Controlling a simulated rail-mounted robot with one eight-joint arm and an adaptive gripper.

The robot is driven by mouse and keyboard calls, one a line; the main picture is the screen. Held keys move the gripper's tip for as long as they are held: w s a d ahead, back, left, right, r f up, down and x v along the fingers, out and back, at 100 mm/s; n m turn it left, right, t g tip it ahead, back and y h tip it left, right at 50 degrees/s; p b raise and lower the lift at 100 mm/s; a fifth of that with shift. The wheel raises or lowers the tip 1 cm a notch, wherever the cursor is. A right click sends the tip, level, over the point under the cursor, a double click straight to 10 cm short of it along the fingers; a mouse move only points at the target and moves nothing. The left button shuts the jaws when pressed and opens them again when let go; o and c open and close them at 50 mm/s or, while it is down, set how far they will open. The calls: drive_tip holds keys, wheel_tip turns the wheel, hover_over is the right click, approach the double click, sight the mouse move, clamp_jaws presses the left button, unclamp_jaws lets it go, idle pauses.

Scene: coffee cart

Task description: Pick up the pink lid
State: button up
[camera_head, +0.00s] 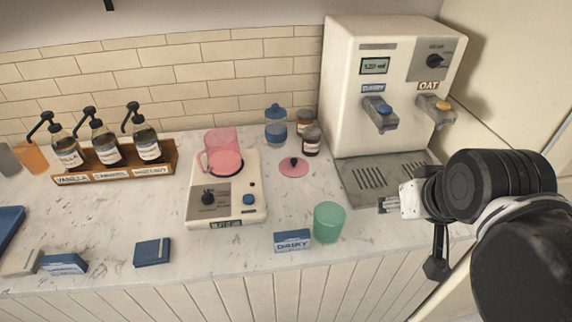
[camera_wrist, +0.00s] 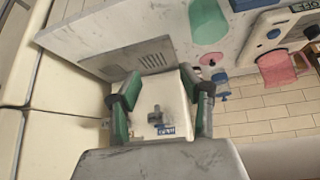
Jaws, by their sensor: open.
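The pink lid (camera_head: 293,167) is a flat disc with a dark knob. It lies on the counter between the blender base and the milk dispenser. It also shows in the wrist view (camera_wrist: 209,59), beyond and to the right of the fingers. My gripper (camera_head: 388,205) is over the dispenser's drip tray, right of the lid and apart from it. In the wrist view my gripper (camera_wrist: 158,80) has its green-padded fingers spread, with nothing held between them.
A green cup (camera_head: 329,222) and a dairy box (camera_head: 291,240) stand in front of the lid. Brown jars (camera_head: 311,140) and a blue-lidded jar (camera_head: 276,127) stand behind it. The pink pitcher (camera_head: 221,153) is on the blender base (camera_head: 228,206). The dispenser (camera_head: 396,90) stands right.

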drive_tip(key=w+a+r+n+g, duration=0.2)
drive_tip(key=w+a+r+n, duration=0.15)
drive_tip(key=w, duration=0.45)
drive_tip(key=n+g, duration=0.5)
drive_tip(key=n, duration=0.7)
hover_over(294, 160)
wheel_tip(294, 160, down, 9)
wheel_tip(294, 160, down, 8)
drive_tip(key=shift+s+d+r+b, duration=0.1)
drive_tip(key=shift+d+b, duration=0.05)
drive_tip(key=shift+b, duration=0.15)
drive_tip(key=shift+w+f, duration=0.2)
drive_tip(key=shift+f, duration=2.35)
clamp_jaws()
